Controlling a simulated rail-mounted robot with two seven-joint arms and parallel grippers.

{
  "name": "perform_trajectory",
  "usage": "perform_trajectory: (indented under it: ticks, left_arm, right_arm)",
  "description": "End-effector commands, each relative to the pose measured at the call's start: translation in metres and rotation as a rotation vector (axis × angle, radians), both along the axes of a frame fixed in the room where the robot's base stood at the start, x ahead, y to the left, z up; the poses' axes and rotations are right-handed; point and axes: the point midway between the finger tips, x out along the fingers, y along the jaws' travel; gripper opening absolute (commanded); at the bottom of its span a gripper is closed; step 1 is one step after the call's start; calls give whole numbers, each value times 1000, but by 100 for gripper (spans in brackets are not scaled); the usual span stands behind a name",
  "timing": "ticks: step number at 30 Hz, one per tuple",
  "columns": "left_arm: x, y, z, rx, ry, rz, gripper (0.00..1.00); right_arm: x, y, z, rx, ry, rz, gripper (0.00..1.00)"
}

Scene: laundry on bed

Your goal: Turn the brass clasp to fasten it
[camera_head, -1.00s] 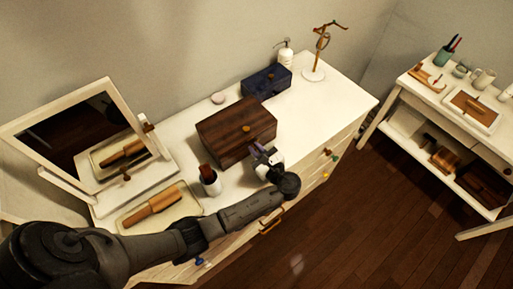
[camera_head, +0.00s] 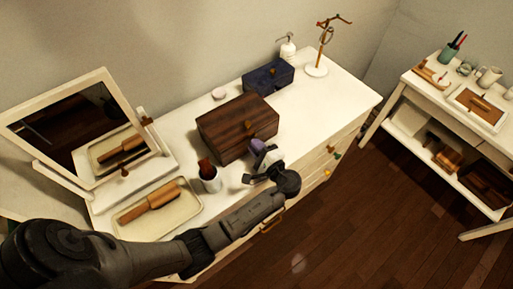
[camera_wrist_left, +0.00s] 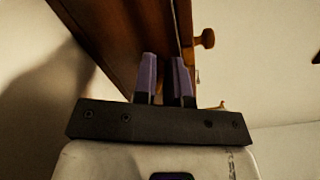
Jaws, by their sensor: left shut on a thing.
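The dark wooden box (camera_head: 225,128) stands closed on the white dresser. A small knob (camera_head: 249,126) shows at its front lid edge, and a round knob also shows in the left wrist view (camera_wrist_left: 205,38). My left gripper (camera_head: 257,148) is at the box's front face, just below that knob. In the left wrist view its two purple fingertips (camera_wrist_left: 164,75) are close together against the box (camera_wrist_left: 115,35). They are shut on the brass clasp, which they hide almost entirely, so its angle cannot be told. My right gripper is in neither view.
A blue box (camera_head: 268,77), pump bottle (camera_head: 287,48) and stand (camera_head: 318,68) are behind.

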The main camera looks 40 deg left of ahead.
Motion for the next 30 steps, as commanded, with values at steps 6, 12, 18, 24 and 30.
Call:
perform_trajectory:
  ticks: [6,12,18,24,30]
  left_arm:
    - [-1,0,-4,-35,-179,2,0]
    - [-1,0,-4,-59,-303,1,0]
    - [-1,0,-3,-76,-386,1,0]
    - [-1,0,-3,-84,-426,2,0]
    - [-1,0,-2,-87,-438,1,0]
  right_arm:
    - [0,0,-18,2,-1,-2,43]
    - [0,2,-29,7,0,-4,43]
    - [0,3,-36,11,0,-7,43]
    - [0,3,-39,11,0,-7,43]
    - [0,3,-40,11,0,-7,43]
